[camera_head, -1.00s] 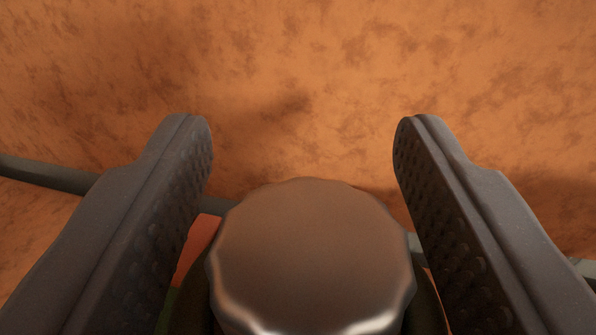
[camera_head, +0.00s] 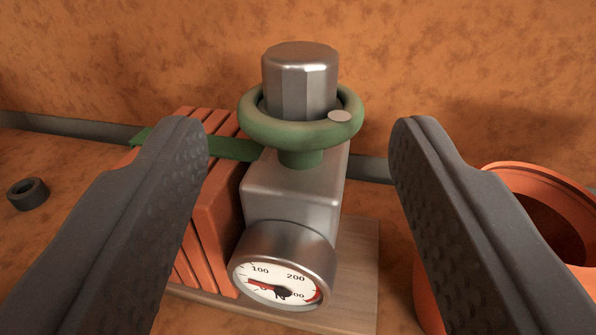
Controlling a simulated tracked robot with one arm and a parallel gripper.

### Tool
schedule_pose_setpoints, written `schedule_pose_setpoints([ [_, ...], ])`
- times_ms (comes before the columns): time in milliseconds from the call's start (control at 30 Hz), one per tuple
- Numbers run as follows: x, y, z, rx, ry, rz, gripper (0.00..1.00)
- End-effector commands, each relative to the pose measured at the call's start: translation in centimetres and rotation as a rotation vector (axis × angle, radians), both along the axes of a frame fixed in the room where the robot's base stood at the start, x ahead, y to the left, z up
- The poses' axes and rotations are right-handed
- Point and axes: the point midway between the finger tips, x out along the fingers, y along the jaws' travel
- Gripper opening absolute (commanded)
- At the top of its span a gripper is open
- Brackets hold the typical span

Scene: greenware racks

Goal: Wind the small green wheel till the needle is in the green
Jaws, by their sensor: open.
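The small green wheel (camera_head: 268,133) lies flat on top of a grey metal valve body (camera_head: 290,190), with a pale round spot (camera_head: 340,116) on its right front rim. A faceted metal knob (camera_head: 299,85) stands up through its middle. A round gauge (camera_head: 262,283) faces me low on the body's front. Its dial shows 100 and 200 and red at the lower left and right.
Orange ribbed fins (camera_head: 208,180) with a green bar (camera_head: 235,149) adjoin the body's left side. An orange round pot (camera_head: 545,215) stands close at right, partly behind my right finger. A small black ring (camera_head: 28,193) lies at far left. An orange mottled wall rises behind.

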Motion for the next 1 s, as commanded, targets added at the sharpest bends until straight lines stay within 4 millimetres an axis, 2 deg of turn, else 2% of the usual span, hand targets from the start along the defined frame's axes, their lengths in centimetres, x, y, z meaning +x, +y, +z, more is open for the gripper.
schedule_pose_setpoints([
  [100,-1.7,-0.1,0.1,-0.001,-0.001,0.001,0.51],
  [333,-3.7,-0.1,-0.1,0.0,0.003,0.001,0.51],
  [1000,-4.2,-0.1,0.0,0.0,0.0,0.0,0.51],
])
